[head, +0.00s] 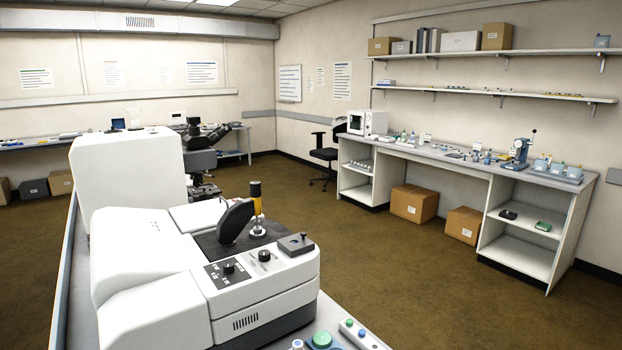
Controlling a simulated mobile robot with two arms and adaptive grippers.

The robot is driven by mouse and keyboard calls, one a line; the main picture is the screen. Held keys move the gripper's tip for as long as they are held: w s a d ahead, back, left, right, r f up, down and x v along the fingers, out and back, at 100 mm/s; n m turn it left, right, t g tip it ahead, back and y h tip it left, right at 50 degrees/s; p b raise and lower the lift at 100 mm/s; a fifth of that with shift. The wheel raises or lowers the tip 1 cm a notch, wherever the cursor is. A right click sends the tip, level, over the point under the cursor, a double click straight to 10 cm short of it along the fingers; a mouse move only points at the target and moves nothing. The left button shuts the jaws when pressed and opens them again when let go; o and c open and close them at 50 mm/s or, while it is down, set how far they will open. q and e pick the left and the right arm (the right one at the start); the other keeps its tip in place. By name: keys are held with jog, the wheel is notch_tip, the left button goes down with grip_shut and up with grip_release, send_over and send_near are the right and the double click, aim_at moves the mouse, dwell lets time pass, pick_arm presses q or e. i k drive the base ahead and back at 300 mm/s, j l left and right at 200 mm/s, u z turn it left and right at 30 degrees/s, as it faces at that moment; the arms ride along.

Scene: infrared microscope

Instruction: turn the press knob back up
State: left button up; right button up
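A white instrument (170,265) stands on the bench in front of me. On its dark top plate, a black flat arm (236,221) leans upward. Beside and partly behind the arm is an upright post with a yellow body and a dark cap (255,197), above a small silver base (258,228). This post may be the press knob; I cannot tell for sure. The front panel has small black knobs (228,268). A blue hand press with a lever (520,152) stands on the far right counter. Neither of my grippers is in view.
A small grey block with a dark button (295,243) sits at the instrument's right corner. A green-topped item (321,340) and a button strip (358,335) lie on the near bench. A microscope (197,135) is behind. Brown floor (390,270) is open to the right.

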aim_at(255, 185)
jog(key=i+l+z, duration=0.25)
jog(key=z, duration=0.2)
jog(key=i+l+z, duration=0.15)
jog(key=i+z, duration=0.55)
jog(key=z, duration=0.15)
jog(key=i+z, duration=0.45)
jog(key=i+l, duration=0.1)
jog(key=i, duration=0.65)
jog(key=i+u, duration=0.2)
jog(key=u, duration=0.2)
jog(key=i+u, duration=0.25)
jog(key=u, duration=0.15)
jog(key=i+l+u, duration=0.15)
jog(key=u, duration=0.25)
jog(key=i+l+u, duration=0.15)
jog(key=u, duration=0.2)
jog(key=i, duration=0.05)
